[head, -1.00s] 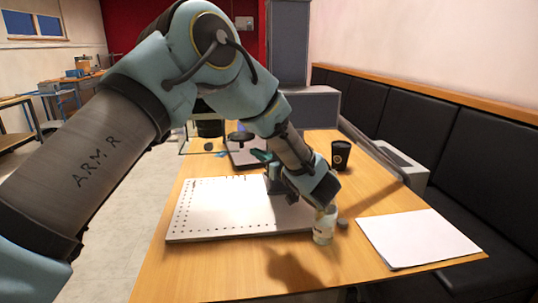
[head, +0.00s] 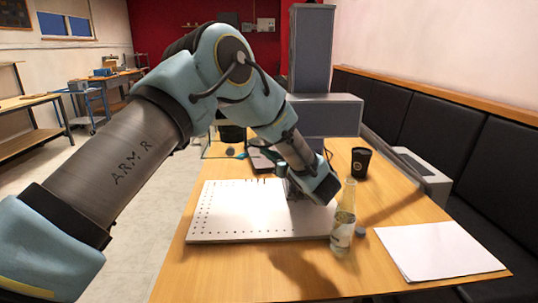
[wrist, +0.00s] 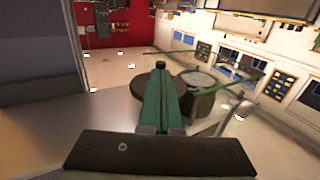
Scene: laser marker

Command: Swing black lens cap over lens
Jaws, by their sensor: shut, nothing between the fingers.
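In the wrist view, my gripper (wrist: 160,72) points away from the camera with its green fingers together and nothing between them. A round black disc (wrist: 139,84), which looks like the lens cap, shows just behind and left of the fingers and is partly hidden by them. A dark cylinder with a pale round face (wrist: 198,79), perhaps the lens, is close on the right. I cannot tell whether the fingers touch the disc. In the head view, my gripper (head: 281,169) is over the far right of the white plate; the lens and cap are hidden behind my arm.
The white perforated plate (head: 235,214) lies on the wooden table (head: 210,276). A glass bottle (head: 343,225) and small grey cap (head: 361,232) stand at its right. A black cup (head: 361,162) is behind, white paper (head: 435,250) at right. A grey box (head: 325,115) and column (head: 312,48) rise behind.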

